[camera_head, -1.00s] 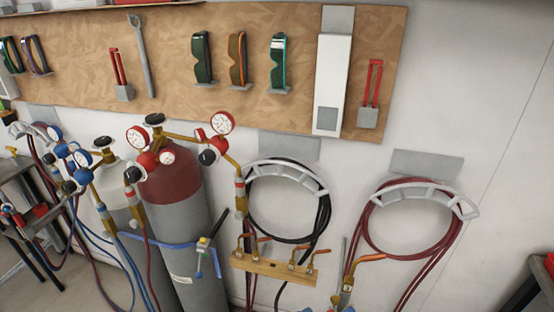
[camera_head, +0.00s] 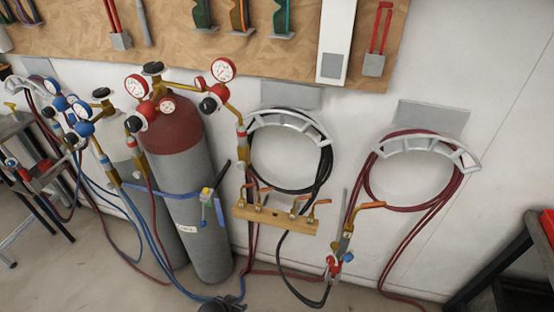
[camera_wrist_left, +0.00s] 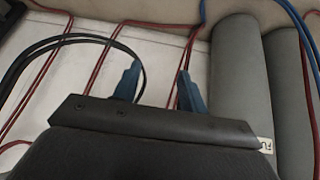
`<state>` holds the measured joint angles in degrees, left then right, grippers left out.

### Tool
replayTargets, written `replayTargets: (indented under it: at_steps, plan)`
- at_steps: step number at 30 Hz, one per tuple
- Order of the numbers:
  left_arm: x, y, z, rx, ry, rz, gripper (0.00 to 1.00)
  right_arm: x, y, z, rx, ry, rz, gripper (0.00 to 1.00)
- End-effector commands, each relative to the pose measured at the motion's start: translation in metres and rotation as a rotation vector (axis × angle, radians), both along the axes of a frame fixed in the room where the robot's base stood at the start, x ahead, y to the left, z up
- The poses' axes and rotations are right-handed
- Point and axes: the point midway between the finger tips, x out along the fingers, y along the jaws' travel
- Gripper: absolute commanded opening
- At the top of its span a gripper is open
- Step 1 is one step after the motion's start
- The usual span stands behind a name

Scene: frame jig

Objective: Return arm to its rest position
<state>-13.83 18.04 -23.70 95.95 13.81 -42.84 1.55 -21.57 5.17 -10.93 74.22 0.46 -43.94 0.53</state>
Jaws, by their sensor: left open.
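My left gripper shows in the left wrist view (camera_wrist_left: 158,84) as two blue fingers standing apart, with nothing between them. Behind the fingers are hoses and the pale wall or floor. In the head view only a small dark and blue part of my left gripper (camera_head: 232,299) shows at the bottom edge, below the red-topped cylinder. Most of that arm is out of frame. My right gripper is in neither view.
A red-topped gas cylinder (camera_head: 195,185) and a grey cylinder (camera_head: 150,205) stand by the wall. Black hoses (camera_head: 325,165) and red hoses (camera_head: 440,200) hang on brackets. A torch (camera_head: 345,240) hangs at centre right. A red-topped table (camera_head: 546,226) is at right.

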Motion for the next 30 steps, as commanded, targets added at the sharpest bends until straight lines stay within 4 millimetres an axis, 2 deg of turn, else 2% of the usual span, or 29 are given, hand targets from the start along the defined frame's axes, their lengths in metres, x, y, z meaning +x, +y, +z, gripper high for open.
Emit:
replayTargets:
  at_steps: [1,5,6,9,12,15,19,23,30]
  plan:
    - [-0.012,0.015,-0.029,0.051,0.035,0.012,0.42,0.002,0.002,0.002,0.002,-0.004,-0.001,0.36]
    - [-0.050,0.051,-0.091,0.162,0.123,0.053,0.42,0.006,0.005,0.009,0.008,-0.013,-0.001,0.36]
    - [-0.065,0.060,-0.109,0.187,0.152,0.068,0.42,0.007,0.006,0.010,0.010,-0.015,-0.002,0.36]
    - [-0.107,0.074,-0.151,0.226,0.224,0.106,0.42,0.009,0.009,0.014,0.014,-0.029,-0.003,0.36]
    - [-0.150,0.075,-0.182,0.225,0.294,0.147,0.42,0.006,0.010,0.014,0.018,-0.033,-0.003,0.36]
    - [-0.186,0.063,-0.200,0.196,0.344,0.184,0.42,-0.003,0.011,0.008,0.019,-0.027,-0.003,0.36]
    - [-0.212,0.047,-0.207,0.177,0.373,0.192,0.42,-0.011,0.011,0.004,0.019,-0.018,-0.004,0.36]
    - [-0.223,0.047,-0.210,0.178,0.383,0.191,0.42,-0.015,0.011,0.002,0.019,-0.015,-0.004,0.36]
    - [-0.224,0.046,-0.210,0.177,0.383,0.190,0.42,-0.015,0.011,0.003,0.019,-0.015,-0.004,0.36]
